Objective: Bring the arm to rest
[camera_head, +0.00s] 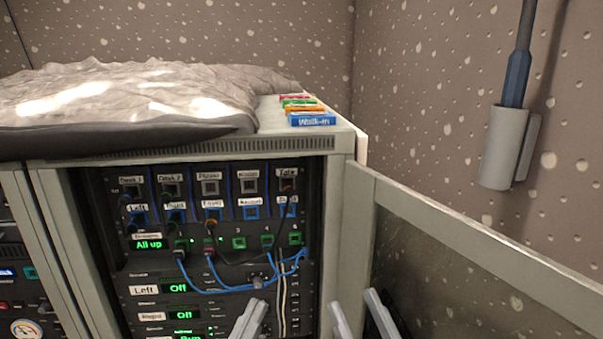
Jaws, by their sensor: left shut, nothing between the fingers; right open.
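My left gripper (252,316) shows at the bottom edge, in front of the lower part of the rack (342,200). Its fingers are together with nothing between them. My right gripper (354,302) is just to its right, also at the bottom edge. Its two fingers are apart and the gap is empty. Both grippers are cut off by the frame and overlap the rack's right side in the picture. I cannot tell whether either touches it. The rest of both arms is out of view.
The rack holds a patch panel (224,215) with blue cables (222,287) and displays reading "All up" and "Off". A grey cover (140,90) and coloured labels (312,119) lie on top. An open door (470,235) extends right. A grey holder (500,150) hangs on the wall.

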